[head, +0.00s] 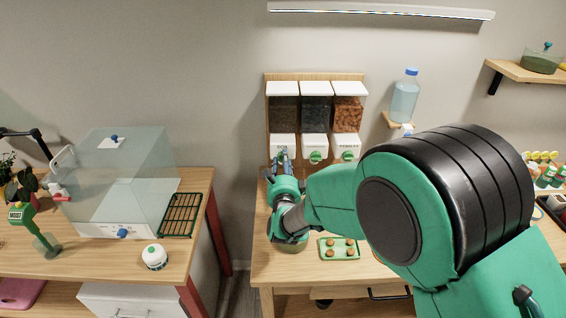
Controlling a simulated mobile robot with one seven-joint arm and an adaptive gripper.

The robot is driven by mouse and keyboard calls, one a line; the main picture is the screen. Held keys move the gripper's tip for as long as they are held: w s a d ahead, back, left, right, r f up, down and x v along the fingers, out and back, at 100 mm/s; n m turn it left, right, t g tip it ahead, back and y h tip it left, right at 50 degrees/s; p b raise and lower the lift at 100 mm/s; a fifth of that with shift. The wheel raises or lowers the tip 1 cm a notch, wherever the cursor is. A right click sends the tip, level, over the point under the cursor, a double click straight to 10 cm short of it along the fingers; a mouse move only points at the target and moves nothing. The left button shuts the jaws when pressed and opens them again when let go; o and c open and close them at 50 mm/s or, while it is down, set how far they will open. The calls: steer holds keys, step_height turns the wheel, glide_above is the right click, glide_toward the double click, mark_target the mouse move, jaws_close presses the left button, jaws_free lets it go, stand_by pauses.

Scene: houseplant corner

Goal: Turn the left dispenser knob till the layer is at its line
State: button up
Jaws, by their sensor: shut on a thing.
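The left dispenser (284,115) is a clear bin of dark material with a white lower body (277,140), mounted on a wooden backboard on the wall. My gripper (283,158) is at the front of that lower body, shut at the place of its knob. The knob is hidden behind the fingers. The middle dispenser (316,112) and the right dispenser (347,113) each show a green knob. Below my wrist, part of a greenish container (292,243) shows on the table; its layer and line cannot be made out.
A green tray (339,247) with several round brown pieces lies on the table right of my wrist. A clear case (118,178) and a dark rack (180,215) stand on the left table. My arm covers much of the right side.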

steer(key=shift+f+m, duration=0.15)
steer(key=shift+m, duration=7.55)
steer(key=o, duration=1.2)
steer(key=shift+c, duration=0.2)
steer(key=shift+s, duration=0.15)
steer(key=s, duration=1.1)
steer(key=shift+s, duration=0.4)
